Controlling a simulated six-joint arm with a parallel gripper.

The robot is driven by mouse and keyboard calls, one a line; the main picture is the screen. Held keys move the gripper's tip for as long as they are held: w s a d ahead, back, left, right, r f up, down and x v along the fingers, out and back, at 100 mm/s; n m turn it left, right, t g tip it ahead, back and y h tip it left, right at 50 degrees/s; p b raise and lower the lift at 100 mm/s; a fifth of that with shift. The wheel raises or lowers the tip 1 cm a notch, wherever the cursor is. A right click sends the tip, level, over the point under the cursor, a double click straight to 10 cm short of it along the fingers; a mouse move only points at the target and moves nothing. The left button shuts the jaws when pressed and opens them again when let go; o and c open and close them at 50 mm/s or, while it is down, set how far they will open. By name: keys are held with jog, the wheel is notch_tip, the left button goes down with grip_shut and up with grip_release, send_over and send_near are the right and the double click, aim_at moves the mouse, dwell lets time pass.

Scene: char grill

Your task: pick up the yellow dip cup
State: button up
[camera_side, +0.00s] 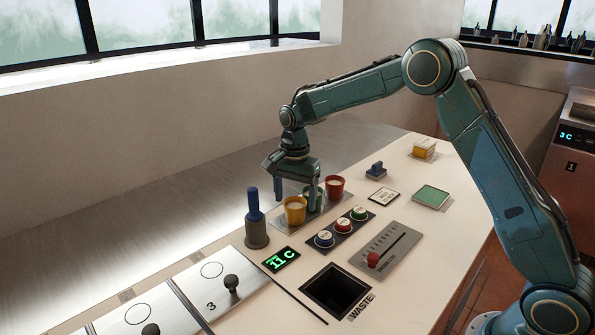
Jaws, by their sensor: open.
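The yellow dip cup (294,210) stands upright on a clear tray (283,226) on the white counter. A green cup (312,197), partly hidden by a gripper finger, and a red cup (334,187) stand behind it to the right. My gripper (296,198) points down over the cups, fingers spread apart. One finger is to the left of the yellow cup, the other overlaps the green cup in the picture. I cannot tell whether the fingers touch any cup. Nothing shows held between them.
A blue-handled tool in a grey holder (257,232) stands close on the left. Blue, red and green buttons (341,229) and a slider panel (389,250) lie to the right. A square waste opening (335,290) is in front. A blue-handled stamp (376,169) stands behind.

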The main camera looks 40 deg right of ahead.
jog(key=c, duration=1.4)
jog(key=shift+r, duration=0.15)
notch_tip(320, 180, up, 20)
jog(key=shift+f, duration=0.15)
dwell(0.4)
